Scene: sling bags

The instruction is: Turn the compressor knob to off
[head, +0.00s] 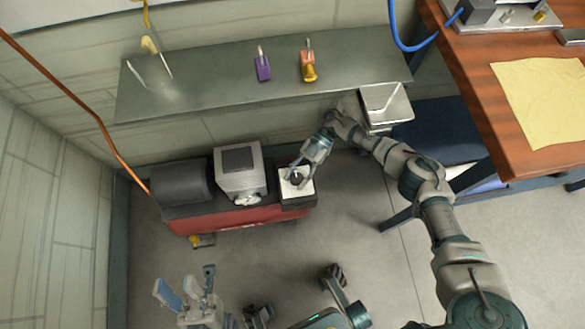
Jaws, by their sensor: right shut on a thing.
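The compressor (240,215) stands on the floor against the back wall, red below with a dark cylinder and a grey box on top. At its right end is a light panel box (304,192) with a small dark knob (296,179). My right gripper (295,176) reaches down from above and is shut on the knob; its fingers partly cover it, so its exact angle is hard to read. My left gripper (187,286) is at the lower left, open and empty, apart from the compressor.
A grey shelf (220,90) above the compressor holds a purple padlock (263,68) and a red-yellow padlock (308,68). A metal tray (386,104) is at its right end. A wooden table (500,110) stands at right. A copper pipe (80,100) runs down the left.

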